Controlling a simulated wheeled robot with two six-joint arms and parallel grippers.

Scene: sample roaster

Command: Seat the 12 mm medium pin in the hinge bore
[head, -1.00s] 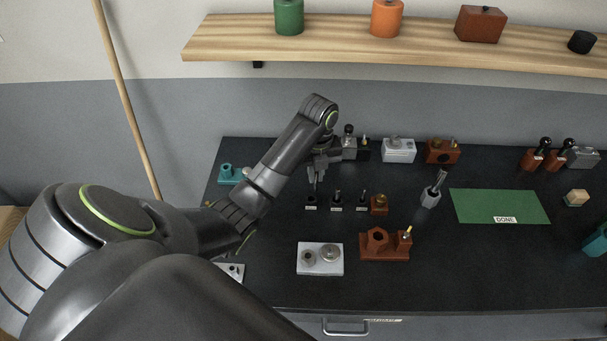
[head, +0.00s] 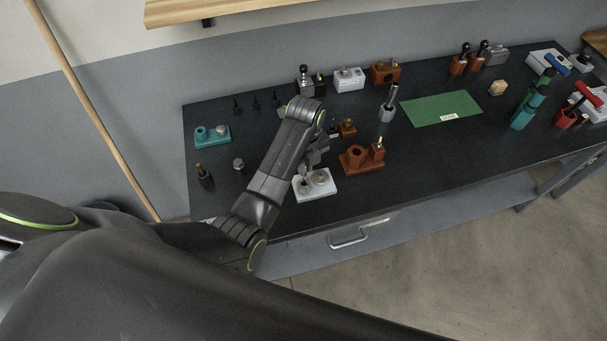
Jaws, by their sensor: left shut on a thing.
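My left gripper (head: 317,154) reaches over the front of the bench, just above a pale metal block (head: 327,191) with round features on top. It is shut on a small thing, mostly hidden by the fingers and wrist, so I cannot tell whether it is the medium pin. A red-brown fixture (head: 352,165) with a round opening and an upright post stands just right of the gripper. I cannot tell for sure which piece has the hinge bore. A small dark stand (head: 333,130) shows behind the gripper; others near it are hidden by my arm. My right gripper is out of view.
A teal block (head: 212,137) and a dark post (head: 203,175) stand at left. The right front bench is free.

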